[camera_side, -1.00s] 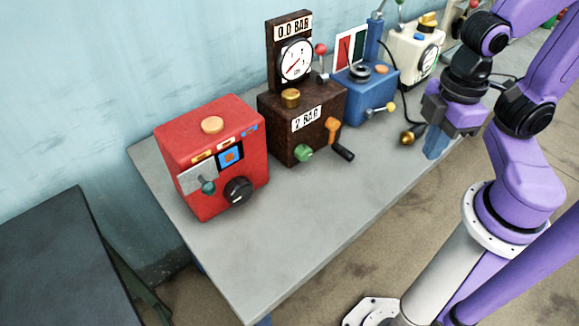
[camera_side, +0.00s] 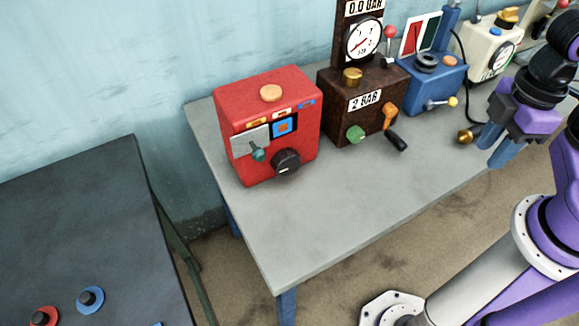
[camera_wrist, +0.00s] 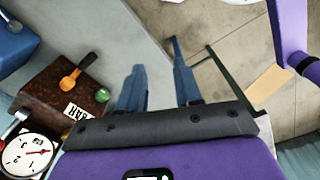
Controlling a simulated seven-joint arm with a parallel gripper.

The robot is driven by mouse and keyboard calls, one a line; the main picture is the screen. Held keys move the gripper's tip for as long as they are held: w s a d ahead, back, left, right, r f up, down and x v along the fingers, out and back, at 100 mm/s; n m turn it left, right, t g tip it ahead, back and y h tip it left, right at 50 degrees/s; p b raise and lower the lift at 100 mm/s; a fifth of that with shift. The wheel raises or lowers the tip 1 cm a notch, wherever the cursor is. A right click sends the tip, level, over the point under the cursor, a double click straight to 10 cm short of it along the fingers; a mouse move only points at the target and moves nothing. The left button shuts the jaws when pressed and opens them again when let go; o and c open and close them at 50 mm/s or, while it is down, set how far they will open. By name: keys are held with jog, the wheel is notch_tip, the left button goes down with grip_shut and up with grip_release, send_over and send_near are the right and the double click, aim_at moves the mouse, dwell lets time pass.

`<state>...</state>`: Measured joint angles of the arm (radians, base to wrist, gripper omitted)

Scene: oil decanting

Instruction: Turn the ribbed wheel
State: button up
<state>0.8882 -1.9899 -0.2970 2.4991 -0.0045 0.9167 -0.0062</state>
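No part is clearly a ribbed wheel at this size. Two dark round parts could be it: a black knob (camera_side: 286,162) with a pale mark on the front of the red box (camera_side: 240,100), and a dark round piece (camera_side: 426,63) on top of the blue box (camera_side: 440,92). My gripper (camera_side: 490,156) is at the right, near the table's front edge, fingers pointing down, apart from both. In the wrist view my gripper (camera_wrist: 157,55) has its two blue fingers spread with nothing between them.
A brown box (camera_side: 345,118) with a gauge, a green knob and an orange-and-black crank stands between the red and blue boxes. A brass-ended part (camera_side: 466,137) is close to my gripper. The grey table (camera_side: 290,220) is clear in front. A dark table (camera_side: 80,220) with buttons is at left.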

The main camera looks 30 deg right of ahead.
jog(key=o, duration=1)
jog(key=shift+w+a+f+n+h, duration=0.25)
jog(key=shift+w+a+n+h, duration=0.1)
jog(key=shift+w+n, duration=0.15)
jog(key=shift+w+a+f+n+h, duration=0.25)
jog(key=shift+w+n+h, duration=0.1)
jog(key=shift+w+n, duration=0.1)
jog(key=shift+w+a+f+n+h, duration=0.3)
jog(key=shift+w+a+n+h, duration=0.1)
jog(key=shift+w+a+n, duration=0.35)
jog(key=n+t+h, duration=0.3)
jog(key=n+t, duration=1.2)
jog(key=n, duration=1.3)
send_near(288, 167)
jog(key=x, duration=0.9)
jog(key=shift+a, duration=0.1)
jog(key=c, duration=1)
